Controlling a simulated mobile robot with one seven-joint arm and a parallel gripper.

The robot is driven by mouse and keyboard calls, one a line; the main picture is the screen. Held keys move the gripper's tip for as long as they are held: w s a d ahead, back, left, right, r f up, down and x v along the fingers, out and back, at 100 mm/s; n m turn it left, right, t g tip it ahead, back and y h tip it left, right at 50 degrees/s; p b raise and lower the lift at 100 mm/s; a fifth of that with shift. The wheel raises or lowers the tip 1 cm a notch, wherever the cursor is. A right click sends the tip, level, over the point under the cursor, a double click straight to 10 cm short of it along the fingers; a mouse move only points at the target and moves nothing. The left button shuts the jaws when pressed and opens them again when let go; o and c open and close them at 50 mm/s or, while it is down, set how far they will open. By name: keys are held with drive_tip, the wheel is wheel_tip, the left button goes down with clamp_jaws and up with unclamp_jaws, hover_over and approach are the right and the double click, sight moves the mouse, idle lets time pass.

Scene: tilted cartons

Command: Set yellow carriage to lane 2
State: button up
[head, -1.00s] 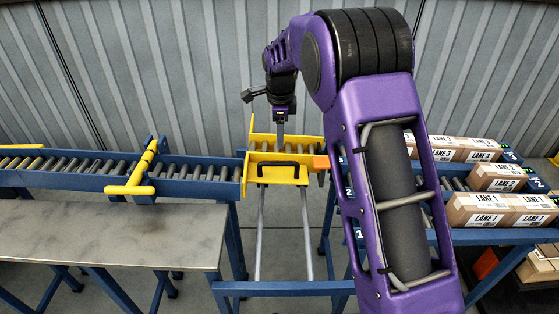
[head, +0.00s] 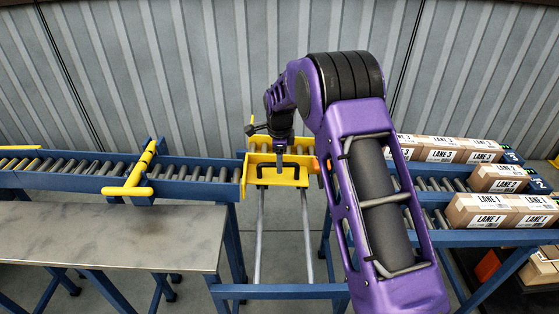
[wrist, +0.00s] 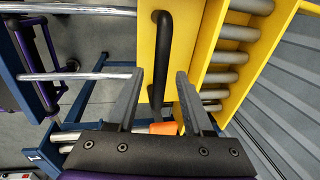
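The yellow carriage (head: 262,178) sits on two metal rails, at the right end of the infeed conveyor, its rollers in line with it. Its black handle (head: 290,163) runs across its front plate, and an orange pointer (head: 315,165) is at its right side. My gripper (head: 280,160) is low over the carriage, pointing down at the handle. In the wrist view my gripper (wrist: 160,77) is open, with the black handle (wrist: 163,45) running in the gap between its fingers. Neither finger clearly touches it. My arm hides the lane number plates beside the pointer.
The infeed conveyor (head: 60,178) on the left has a yellow stop bar (head: 140,170). A grey table (head: 110,238) stands in front. Right-hand lanes hold cartons marked lane 1 (head: 490,222), lane 2 (head: 500,186) and lane 3 (head: 440,155). The rails (head: 305,235) are clear in front of the carriage.

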clamp_jaws()
idle(1.2)
